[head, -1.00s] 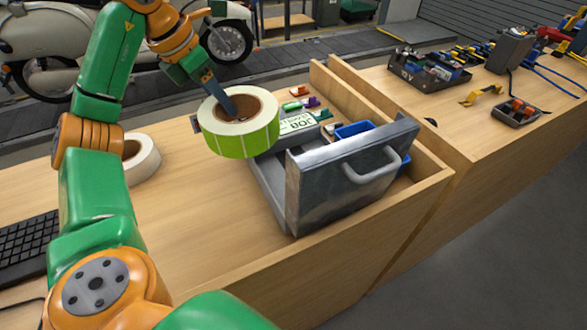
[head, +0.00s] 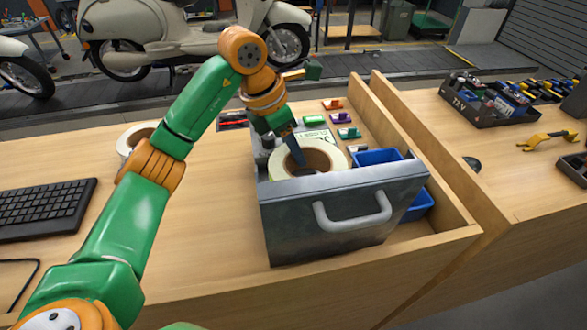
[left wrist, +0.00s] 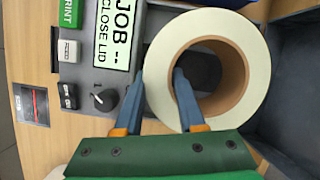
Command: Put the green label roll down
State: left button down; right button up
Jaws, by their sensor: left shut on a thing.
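In the left wrist view the roll (left wrist: 258,72) lies beside the printer's display (left wrist: 118,38), which reads "JOB -- CLOSE LID". My left gripper (head: 297,158) is shut on the roll's wall, one finger in the core and one outside, as the left wrist view shows (left wrist: 160,75). Whether the roll touches the printer floor is unclear. My right gripper is out of view.
Another pale roll (head: 128,143) stands on the wooden bench at the left, partly behind my arm. A keyboard (head: 45,208) lies at the front left. Blue bins (head: 376,157) sit just right of the printer, beside a raised wooden divider (head: 425,140). Small coloured clips lie behind.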

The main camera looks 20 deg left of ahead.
aim_at(294, 161)
pick_arm(q)
notch_tip(294, 161, down, 3)
jog(key=shift+f, duration=0.15)
jog(key=shift+d+f, duration=0.25)
jog(key=shift+f, duration=0.1)
jog(key=shift+f, duration=0.1)
jog(key=c, duration=0.8)
grip_release()
jog(key=shift+a, duration=0.1)
jog(key=shift+r, duration=0.5)
jog(key=v, duration=1.1)
jog(key=shift+s+a+r, duration=0.15)
jog(key=shift+s, duration=0.05)
